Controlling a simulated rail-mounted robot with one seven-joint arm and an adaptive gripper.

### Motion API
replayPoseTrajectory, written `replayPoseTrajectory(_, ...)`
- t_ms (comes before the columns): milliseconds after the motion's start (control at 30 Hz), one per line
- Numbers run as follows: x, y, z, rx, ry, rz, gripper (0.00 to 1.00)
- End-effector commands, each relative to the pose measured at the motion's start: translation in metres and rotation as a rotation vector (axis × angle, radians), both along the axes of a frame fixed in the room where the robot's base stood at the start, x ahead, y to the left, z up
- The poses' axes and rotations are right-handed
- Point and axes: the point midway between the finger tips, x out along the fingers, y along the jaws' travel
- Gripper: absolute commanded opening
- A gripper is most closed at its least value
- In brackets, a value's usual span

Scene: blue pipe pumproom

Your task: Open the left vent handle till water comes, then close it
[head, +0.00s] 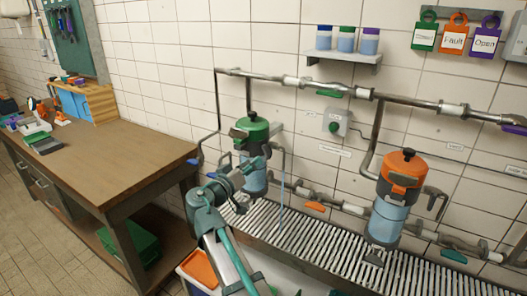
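The left filter housing has a green cap (252,130) and a clear blue-tinted bowl (254,183), and stands over the slatted grating. A dark grey fitting (239,136) sits at the left of its cap; I cannot tell whether this is the vent handle. My gripper (258,164) is in front of this housing, below the cap, and covers part of the bowl. Its fingers are too small and overlapped to tell open from shut, or whether they touch a handle. A thin pale-blue vertical line, looking like a water stream, falls (282,208) from the bent tube right of the housing.
A second housing with an orange cap (403,172) stands at the right. Pipes (340,90) run along the tiled wall. A wooden workbench (100,150) is at the left. A shelf (343,58) holds several jars. Tags (453,38) hang at the upper right.

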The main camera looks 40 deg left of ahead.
Motion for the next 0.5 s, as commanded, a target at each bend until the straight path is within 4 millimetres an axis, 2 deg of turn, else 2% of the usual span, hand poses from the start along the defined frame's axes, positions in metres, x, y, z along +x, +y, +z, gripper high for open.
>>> replayPoseTrajectory(300,0.053,0.009,0.002,0.000,0.003,-0.002,0.36)
replayPoseTrajectory(500,0.082,0.013,0.002,0.001,0.003,-0.001,0.36)
